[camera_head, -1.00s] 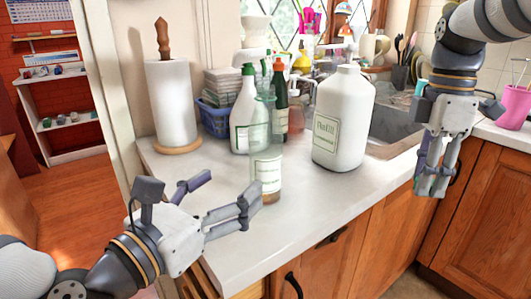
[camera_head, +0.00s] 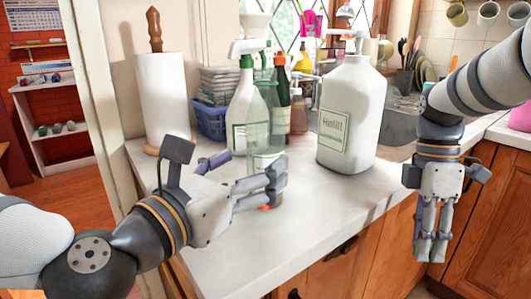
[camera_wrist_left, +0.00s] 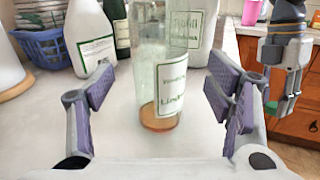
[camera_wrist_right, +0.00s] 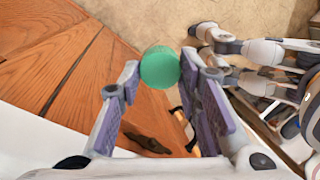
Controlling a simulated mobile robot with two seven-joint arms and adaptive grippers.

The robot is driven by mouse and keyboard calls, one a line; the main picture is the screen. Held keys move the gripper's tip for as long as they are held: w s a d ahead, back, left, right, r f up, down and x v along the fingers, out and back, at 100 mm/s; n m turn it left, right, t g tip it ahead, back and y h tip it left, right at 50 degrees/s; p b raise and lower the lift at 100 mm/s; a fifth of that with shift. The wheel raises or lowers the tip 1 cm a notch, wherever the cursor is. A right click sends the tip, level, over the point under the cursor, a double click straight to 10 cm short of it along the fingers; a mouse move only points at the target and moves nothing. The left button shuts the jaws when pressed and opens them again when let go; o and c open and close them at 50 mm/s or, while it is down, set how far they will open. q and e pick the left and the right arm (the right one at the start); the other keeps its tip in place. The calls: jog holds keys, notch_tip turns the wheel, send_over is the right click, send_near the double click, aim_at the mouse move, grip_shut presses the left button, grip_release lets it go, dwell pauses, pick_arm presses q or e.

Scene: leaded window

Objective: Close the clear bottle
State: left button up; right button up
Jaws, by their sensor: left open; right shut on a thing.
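The clear bottle (camera_head: 262,152) with a white label stands upright on the counter, its lower part largely hidden behind my left gripper (camera_head: 262,188) in the head view. In the left wrist view the clear bottle (camera_wrist_left: 155,75) stands between and slightly beyond the fingers, its top out of frame. My left gripper (camera_wrist_left: 160,95) is open, with room on both sides of the bottle. My right gripper (camera_head: 430,250) hangs pointing down in front of the cabinets, right of the counter. In the right wrist view it is shut on a round green cap (camera_wrist_right: 160,67) at its fingertips.
A large white refill jug (camera_head: 352,115) stands right of the bottle. A spray bottle (camera_head: 247,112), a dark green bottle (camera_head: 282,100) and a blue basket (camera_head: 211,122) stand behind. A paper towel roll (camera_head: 164,95) is at left. The front counter strip (camera_head: 300,230) is clear.

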aim_at(265, 154)
pick_arm(q)
jog(key=shift+w, duration=0.1)
jog(key=x, duration=0.5)
jog(key=shift+f, duration=0.1)
pick_arm(e)
jog(key=shift+r, duration=0.25)
pick_arm(q)
jog(key=c, duration=1.4)
